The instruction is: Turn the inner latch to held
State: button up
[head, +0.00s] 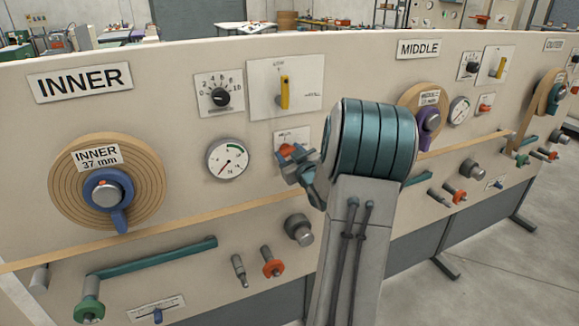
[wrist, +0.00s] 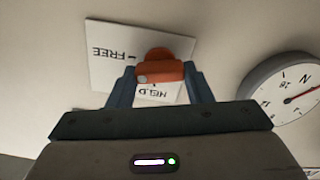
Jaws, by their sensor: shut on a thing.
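The inner latch is an orange-red lever on a white plate. It shows in the wrist view (wrist: 170,72) between my fingers, and partly in the head view (head: 287,150) beside my gripper. My gripper (head: 299,160) is shut on the lever, with one blue finger on each side in the wrist view (wrist: 163,80). The latch plate (wrist: 102,70) appears upside down there, with FREE to the left of the lever and HELD just below it, between the fingers. The lever's exact pointing direction is hard to tell. My wrist hides part of the plate in the head view.
A pressure dial (head: 228,159) sits left of the latch, and a yellow lever (head: 284,93) is above it. The INNER spool (head: 70,190) is at the left. A tan strip (head: 190,218) runs across below. Pegs and a grey knob (head: 299,229) project from the panel under my gripper.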

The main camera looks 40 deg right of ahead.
jog(key=shift+a+f+n+b, duration=0.1)
jog(key=shift+f+n+b, duration=0.05)
jog(key=shift+n+b, duration=4.2)
jog(key=shift+a+f+n+b, duration=0.15)
jog(key=shift+n+b, duration=2.8)
jog(key=shift+b, duration=2.7)
jog(key=shift+d, duration=0.1)
jog(key=o, duration=1)
jog(key=shift+r, duration=0.1)
